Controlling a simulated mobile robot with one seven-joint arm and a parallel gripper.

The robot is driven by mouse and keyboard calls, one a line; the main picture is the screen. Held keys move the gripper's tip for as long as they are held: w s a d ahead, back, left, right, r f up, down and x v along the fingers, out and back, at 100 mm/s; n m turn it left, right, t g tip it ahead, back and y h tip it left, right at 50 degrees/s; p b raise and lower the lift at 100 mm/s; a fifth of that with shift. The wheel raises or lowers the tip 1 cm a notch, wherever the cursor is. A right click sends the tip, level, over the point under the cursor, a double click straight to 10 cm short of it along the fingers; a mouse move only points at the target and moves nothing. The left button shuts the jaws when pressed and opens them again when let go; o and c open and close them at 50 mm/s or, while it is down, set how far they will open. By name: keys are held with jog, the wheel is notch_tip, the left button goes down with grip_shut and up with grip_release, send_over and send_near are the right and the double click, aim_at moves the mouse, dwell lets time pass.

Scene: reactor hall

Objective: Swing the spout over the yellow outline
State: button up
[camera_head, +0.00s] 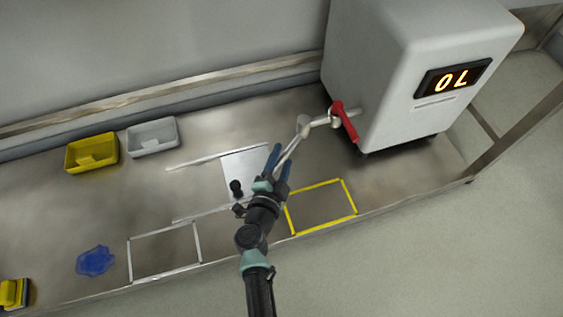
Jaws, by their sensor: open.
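The spout (290,147) is a thin pale pipe. It comes from a joint beside the grey machine (385,85) and slants down and left to my gripper. The yellow outline (348,196) is marked on the bench, to the right of my gripper and below the spout's joint in the picture. My gripper (281,158) has blue fingers, set apart on either side of the spout's lower end. I cannot tell whether they touch it. The spout's tip is partly hidden by the gripper.
A red lever (344,121) sits on the pipe by the machine, whose display (451,78) glows orange. A pale plate (236,165) with a black knob (236,187) lies left of my gripper. Further left are a white outline (198,243), blue patch (95,261), yellow tray (91,166) and white tray (152,149).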

jog(key=shift+w, duration=0.15)
grip_shut()
dwell(1.4)
